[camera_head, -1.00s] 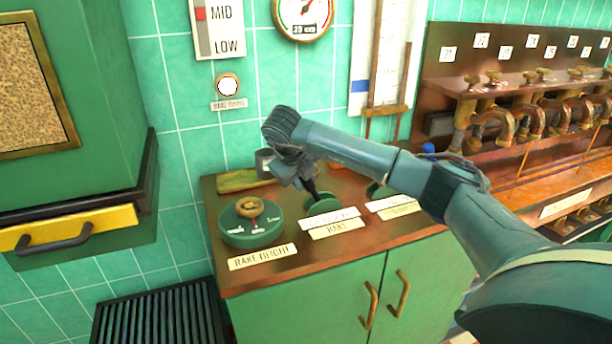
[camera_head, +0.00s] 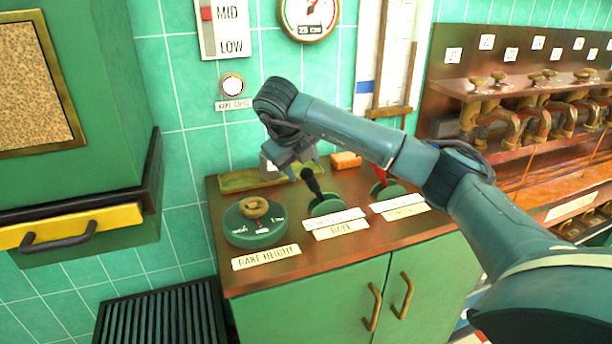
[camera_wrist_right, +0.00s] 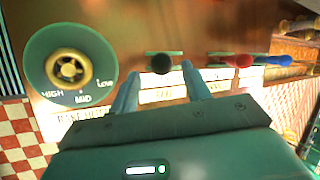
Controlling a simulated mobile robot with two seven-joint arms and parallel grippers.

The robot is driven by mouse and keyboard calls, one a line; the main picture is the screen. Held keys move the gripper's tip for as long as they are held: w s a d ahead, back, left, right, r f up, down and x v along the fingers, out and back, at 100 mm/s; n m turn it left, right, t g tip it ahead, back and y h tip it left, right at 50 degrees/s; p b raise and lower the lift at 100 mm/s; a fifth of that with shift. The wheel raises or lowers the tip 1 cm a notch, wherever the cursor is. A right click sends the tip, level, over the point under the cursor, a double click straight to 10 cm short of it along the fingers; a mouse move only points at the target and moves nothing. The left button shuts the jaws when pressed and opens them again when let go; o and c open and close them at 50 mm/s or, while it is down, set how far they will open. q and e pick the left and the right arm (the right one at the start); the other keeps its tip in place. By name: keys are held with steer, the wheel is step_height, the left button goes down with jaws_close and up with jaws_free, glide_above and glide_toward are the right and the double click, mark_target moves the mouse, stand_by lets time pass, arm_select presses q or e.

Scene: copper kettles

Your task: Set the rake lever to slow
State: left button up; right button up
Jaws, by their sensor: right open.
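The rake lever (camera_head: 315,187) has a black handle on a round green base and stands behind a label that reads as RAKE. It leans up and to the left in the head view. Its black knob (camera_wrist_right: 161,63) shows end-on in the right wrist view, between the two fingertips in the picture. My right gripper (camera_head: 300,166) is open, just above and left of the knob. The fingers (camera_wrist_right: 160,72) hold nothing; whether they touch the knob I cannot tell. The speed wording on the labels is too small to read. My left gripper is out of view.
A green RAKE HEIGHT dial (camera_head: 255,222) with a brass knob sits left of the lever. A red-handled lever (camera_head: 380,175) stands close on its right. Brass pipes and valves (camera_head: 500,120) fill the right.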

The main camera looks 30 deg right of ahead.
steer(key=v, duration=0.6)
steer(key=shift+a+r, duration=0.15)
steer(key=shift+r, duration=0.1)
steer(key=shift+s+f, duration=0.1)
steer(key=shift+s, duration=0.05)
